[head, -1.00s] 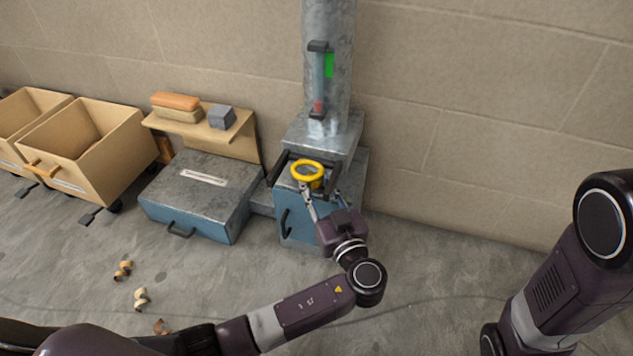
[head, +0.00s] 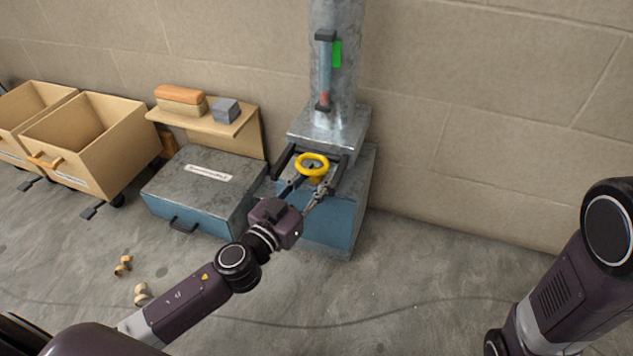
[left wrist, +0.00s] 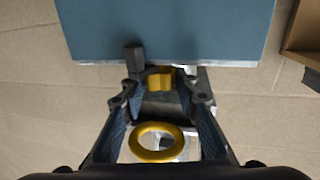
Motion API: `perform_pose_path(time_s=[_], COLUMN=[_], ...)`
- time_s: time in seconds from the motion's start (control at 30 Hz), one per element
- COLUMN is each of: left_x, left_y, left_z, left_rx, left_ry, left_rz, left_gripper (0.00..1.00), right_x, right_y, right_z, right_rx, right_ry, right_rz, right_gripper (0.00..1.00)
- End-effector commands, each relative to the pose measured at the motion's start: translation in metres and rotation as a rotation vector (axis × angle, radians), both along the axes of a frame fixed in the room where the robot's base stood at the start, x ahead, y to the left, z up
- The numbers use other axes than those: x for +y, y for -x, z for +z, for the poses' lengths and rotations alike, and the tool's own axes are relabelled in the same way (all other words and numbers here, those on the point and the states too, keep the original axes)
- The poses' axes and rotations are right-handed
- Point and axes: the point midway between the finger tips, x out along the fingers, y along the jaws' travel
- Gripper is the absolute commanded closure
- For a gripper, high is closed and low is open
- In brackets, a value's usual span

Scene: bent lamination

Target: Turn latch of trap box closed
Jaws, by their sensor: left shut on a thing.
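The trap box (head: 336,222) is a blue metal box with a grey top, standing against the wall under a metal pipe. Its yellow ring-shaped latch (head: 312,154) sits on top between dark bars. In the left wrist view the yellow ring (left wrist: 155,153) and a yellow block (left wrist: 160,79) show between the fingers. My left gripper (head: 312,184) reaches in from the front left, with its fingers on both sides of the latch, shut on it. The exact contact is hard to see. My right arm shows at the right edge, but its gripper is out of view.
A low blue box (head: 196,205) with a grey lid stands left of the trap box. A wooden shelf (head: 233,125) holds a brush and a grey block. Wooden bins (head: 92,150) stand farther left. Wood curls (head: 141,294) lie on the floor.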

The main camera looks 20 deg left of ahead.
Motion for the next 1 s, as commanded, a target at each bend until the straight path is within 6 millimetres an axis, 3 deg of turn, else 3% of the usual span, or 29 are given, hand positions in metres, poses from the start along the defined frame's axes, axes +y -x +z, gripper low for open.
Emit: perform_pose_path(time_s=[0.5,1.0], left_x=[0.008,0.007], left_y=[-0.005,-0.006], left_z=[0.005,0.002], left_rx=[-0.003,-0.002], left_ry=[-0.003,-0.001], left_rz=[-0.347,-0.436], left_gripper=[0.96,0.96], right_x=[0.0,0.0], right_y=[0.0,0.0], right_z=[0.017,0.023], right_rx=[0.001,0.001], right_ry=[0.001,0.0], right_rz=[0.001,0.0], right_gripper=[1.0,1.0])
